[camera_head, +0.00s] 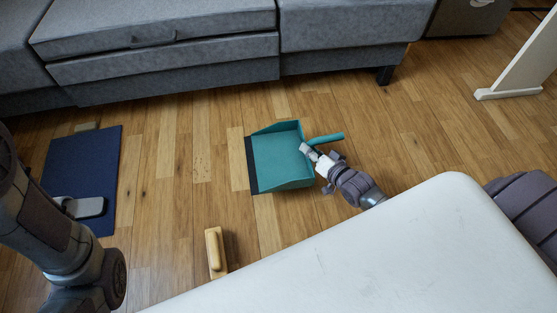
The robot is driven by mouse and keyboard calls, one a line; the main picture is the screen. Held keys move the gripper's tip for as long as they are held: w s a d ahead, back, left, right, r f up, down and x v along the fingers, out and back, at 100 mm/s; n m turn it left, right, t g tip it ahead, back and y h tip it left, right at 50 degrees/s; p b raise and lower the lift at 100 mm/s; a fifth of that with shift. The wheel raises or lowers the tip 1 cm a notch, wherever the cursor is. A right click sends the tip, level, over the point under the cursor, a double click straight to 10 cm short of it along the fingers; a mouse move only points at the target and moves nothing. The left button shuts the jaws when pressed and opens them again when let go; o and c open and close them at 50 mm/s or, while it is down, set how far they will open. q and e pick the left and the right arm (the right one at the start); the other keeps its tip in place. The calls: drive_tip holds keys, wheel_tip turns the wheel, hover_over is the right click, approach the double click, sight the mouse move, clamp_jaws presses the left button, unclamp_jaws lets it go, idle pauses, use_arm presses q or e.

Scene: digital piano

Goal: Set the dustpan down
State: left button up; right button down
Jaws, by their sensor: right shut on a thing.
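A teal dustpan (280,160) with a dark front lip is in the middle of the head view, its lip facing left and its handle (327,138) pointing right. My right gripper (310,152) is shut on the dustpan at its right side, by the base of the handle. The pan looks level and is at or close to the wooden floor (190,120); I cannot tell whether it touches. My left arm shows at the left edge, but its gripper is not in view.
Small dark crumbs (201,168) lie left of the dustpan. A wooden brush (214,250) is on the floor below them. A blue mat (85,165) with a grey slipper (88,207) lies at left. A grey sofa (170,60) runs along the back; a white panel (520,65) stands right.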

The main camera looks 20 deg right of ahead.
sight(288, 147)
drive_tip(key=w+a+f+b, duration=0.1)
drive_tip(key=w, duration=0.1)
drive_tip(key=w+a+f+b, duration=0.1)
drive_tip(key=w+f+b, duration=0.1)
drive_tip(key=w+a+f+b, duration=0.1)
drive_tip(key=w+a+b, duration=0.1)
drive_tip(key=shift+f, duration=0.25)
wheel_tip(288, 147, down, 4)
drive_tip(key=b, duration=0.4)
drive_tip(key=shift+r, duration=0.15)
drive_tip(key=c, duration=1)
unclamp_jaws()
